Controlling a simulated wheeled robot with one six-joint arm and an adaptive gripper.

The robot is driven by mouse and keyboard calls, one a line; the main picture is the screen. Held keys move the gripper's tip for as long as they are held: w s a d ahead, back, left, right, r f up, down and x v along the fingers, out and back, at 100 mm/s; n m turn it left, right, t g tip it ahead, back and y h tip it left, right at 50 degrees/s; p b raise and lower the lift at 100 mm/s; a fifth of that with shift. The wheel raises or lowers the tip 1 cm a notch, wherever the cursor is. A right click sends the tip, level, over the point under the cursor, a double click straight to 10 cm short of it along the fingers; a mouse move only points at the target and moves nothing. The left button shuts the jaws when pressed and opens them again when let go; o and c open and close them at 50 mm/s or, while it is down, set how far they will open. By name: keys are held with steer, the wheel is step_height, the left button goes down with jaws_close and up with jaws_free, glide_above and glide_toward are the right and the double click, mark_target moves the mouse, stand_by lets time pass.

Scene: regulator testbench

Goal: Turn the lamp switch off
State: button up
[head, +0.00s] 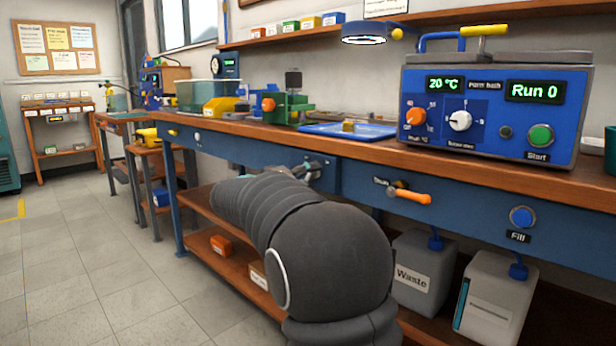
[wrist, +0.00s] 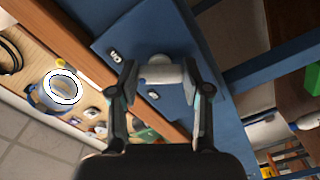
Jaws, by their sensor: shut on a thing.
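The ring-shaped lamp (head: 369,33) has a bright white underside and hangs above the bench in the head view. A bright white ring on a blue body (wrist: 62,86) also shows at the left of the wrist view. In the wrist view my gripper (wrist: 158,72) is shut on a pale rounded knob (wrist: 162,76) at the blue bench front. I cannot read whether this knob is the lamp switch. In the head view my gripper (head: 312,168) is mostly hidden behind my dark arm.
On the bench front are an orange-handled valve (head: 411,196) and a blue Fill button (head: 522,217). A blue control box (head: 487,112) stands on the bench, near a blue tray (head: 340,131). A Waste canister (head: 417,272) stands below. The tiled floor at left is clear.

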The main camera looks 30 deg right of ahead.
steer(key=n, duration=0.3)
steer(key=shift+n+p, duration=0.3)
steer(key=shift+p, duration=0.1)
steer(key=n+p, duration=0.1)
steer(key=n, duration=0.2)
steer(key=shift+r+n+p, duration=0.15)
steer(key=shift+n+p, duration=0.15)
steer(key=n+p, duration=0.3)
steer(key=n, duration=0.2)
steer(key=shift+n+p, duration=0.85)
steer(key=shift+n, duration=0.25)
steer(key=o, duration=1.2)
steer(key=shift+c, duration=0.2)
steer(key=v, duration=1.2)
